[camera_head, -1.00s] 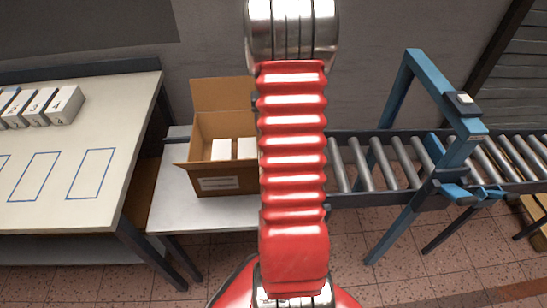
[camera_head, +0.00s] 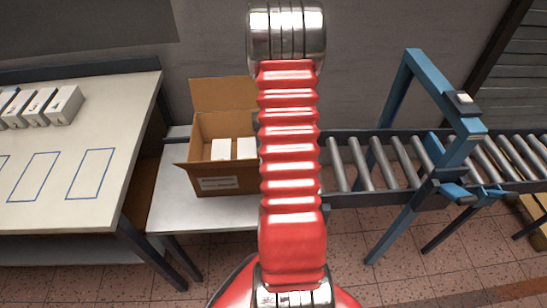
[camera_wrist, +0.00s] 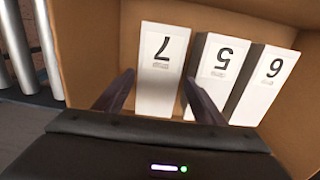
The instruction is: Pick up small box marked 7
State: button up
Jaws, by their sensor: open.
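The small white box marked 7 (camera_wrist: 161,68) stands in an open cardboard carton (camera_head: 213,183), leftmost of three boxes in the wrist view. My gripper (camera_wrist: 160,92) is open, its two dark fingers reaching toward the box marked 7, one on each side in the picture. I cannot tell whether they touch it. The box marked 5 (camera_wrist: 222,68) stands close to its right, and the box marked 6 (camera_wrist: 266,80) beyond that. In the head view my red arm hides the gripper and part of the carton, where two white box tops show.
The carton sits on a light table (camera_head: 180,208) beside a roller conveyor (camera_head: 385,165) with a blue frame (camera_head: 400,90). At left, a worktable (camera_head: 125,120) bears several white boxes (camera_head: 64,104) and blue outlined rectangles (camera_head: 91,174).

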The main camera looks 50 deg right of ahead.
jog(key=shift+f, duration=0.15)
jog(key=shift+s+f, duration=0.15)
jog(key=shift+f, duration=2.4)
jog(key=shift+c, duration=0.5)
jog(key=c, duration=0.8)
jog(key=shift+r, duration=0.1)
notch_tip(320, 180, up, 10)
jog(key=shift+f, duration=0.1)
